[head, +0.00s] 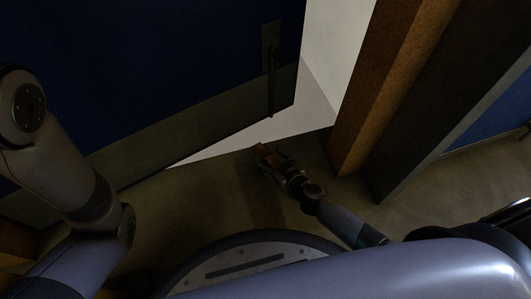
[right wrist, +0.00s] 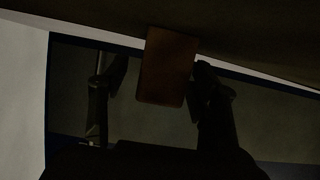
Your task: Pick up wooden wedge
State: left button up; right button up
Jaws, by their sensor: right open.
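The wooden wedge (head: 264,149) is a small brown block on the floor, near the bottom edge of the door in the head view. My right gripper (head: 268,162) is low at the floor by the wedge. In the right wrist view the wedge (right wrist: 167,66) shows as a reddish-brown block between the two dark fingers of the gripper (right wrist: 158,84). The gripper is open. The right finger is close beside the wedge; I cannot tell whether it touches. The left finger stands apart from it by a gap. My left arm shows at the left, but its gripper is out of view.
A dark blue door (head: 150,65) with a grey lower band and a handle (head: 271,70) fills the upper left. A wooden door frame (head: 385,85) stands right of the bright opening. The floor (head: 190,205) in front of my base is clear.

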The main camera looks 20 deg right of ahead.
jog(key=shift+c, duration=0.4)
jog(key=c, duration=1.2)
